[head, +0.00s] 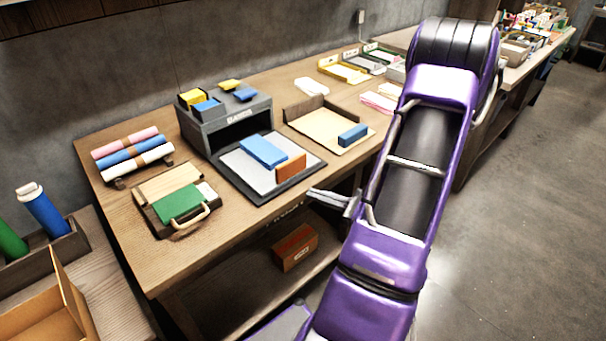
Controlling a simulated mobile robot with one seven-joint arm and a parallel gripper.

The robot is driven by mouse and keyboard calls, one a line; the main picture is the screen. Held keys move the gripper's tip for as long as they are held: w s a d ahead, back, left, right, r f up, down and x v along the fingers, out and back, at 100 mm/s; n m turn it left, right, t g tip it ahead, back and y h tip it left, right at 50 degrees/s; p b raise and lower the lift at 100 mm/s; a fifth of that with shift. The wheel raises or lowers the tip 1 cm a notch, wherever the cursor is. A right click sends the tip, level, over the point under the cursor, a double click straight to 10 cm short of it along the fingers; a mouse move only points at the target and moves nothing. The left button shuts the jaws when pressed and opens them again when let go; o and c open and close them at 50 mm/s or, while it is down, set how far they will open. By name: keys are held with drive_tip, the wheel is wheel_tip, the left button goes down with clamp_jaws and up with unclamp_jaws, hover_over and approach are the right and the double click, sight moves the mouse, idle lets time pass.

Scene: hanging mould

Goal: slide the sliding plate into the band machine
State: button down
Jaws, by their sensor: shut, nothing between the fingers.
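The band machine (229,116) is a dark grey box on the wooden table, with a dark opening in its front. The sliding plate (240,173), a light grey panel with a dark border, lies flat in front of that opening, pulled out toward the table's front edge. A blue block (263,151) and an orange-brown block (290,167) lie on it. My gripper (311,194) is shut and empty, just right of the plate's front right corner. It appears apart from the plate, but I cannot tell its height.
A green-and-wood case (180,204) with a handle and a rack of rolls (134,158) stand left of the plate. A tan tray (318,130) with a blue block (353,135) is to the right. A brown box (294,247) sits on the shelf below.

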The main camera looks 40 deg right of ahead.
drive_tip(key=s+d+m+t+h, duration=0.2)
drive_tip(key=s+d+m+h, duration=0.1)
drive_tip(key=s+m+h, duration=0.15)
drive_tip(key=b, duration=0.1)
approach(293, 165)
drive_tip(key=shift+m, duration=0.35)
drive_tip(key=w, duration=0.6)
drive_tip(key=shift+w+f, duration=0.25)
drive_tip(key=shift+w, duration=0.15)
drive_tip(key=shift+a, duration=0.1)
